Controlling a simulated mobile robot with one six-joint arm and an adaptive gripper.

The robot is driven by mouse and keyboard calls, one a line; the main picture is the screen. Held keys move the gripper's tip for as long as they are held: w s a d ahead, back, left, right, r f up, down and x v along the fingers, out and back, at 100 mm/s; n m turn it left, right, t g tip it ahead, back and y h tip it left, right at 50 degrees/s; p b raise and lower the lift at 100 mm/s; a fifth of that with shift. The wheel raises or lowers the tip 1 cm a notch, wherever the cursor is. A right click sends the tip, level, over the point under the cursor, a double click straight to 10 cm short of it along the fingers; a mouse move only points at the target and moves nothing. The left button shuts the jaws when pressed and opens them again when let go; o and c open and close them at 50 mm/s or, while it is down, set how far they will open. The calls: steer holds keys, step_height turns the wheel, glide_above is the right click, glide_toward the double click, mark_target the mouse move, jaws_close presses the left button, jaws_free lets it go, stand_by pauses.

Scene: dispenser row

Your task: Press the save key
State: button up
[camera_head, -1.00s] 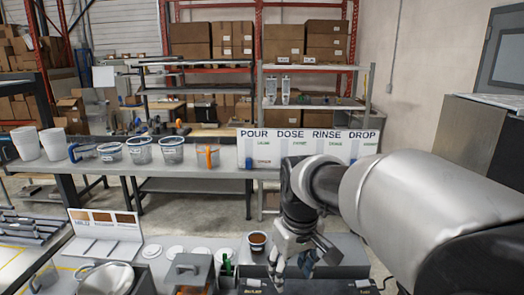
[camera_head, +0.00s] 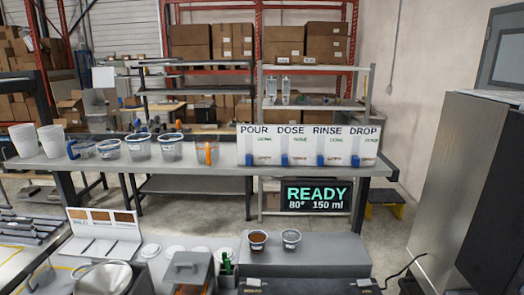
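No key marked save can be made out in this view. A dark display (camera_head: 317,196) behind the near bench reads READY, 80° and 150 ml in light green and white. A dark unit (camera_head: 310,287) lies along the bottom edge, with small labels too small to read; its front is cut off by the frame. A cup with brown contents (camera_head: 258,242) and a cup with greyish contents (camera_head: 291,239) stand side by side on the grey surface behind it. My gripper and arm are out of view.
A board with POUR, DOSE, RINSE and DROP panels (camera_head: 309,147) stands on the back table, right of several clear containers. Left of the cups are white lids, a grey-lidded box (camera_head: 190,272) and a colour-sample stand (camera_head: 104,232). A steel cabinet (camera_head: 455,185) stands at right.

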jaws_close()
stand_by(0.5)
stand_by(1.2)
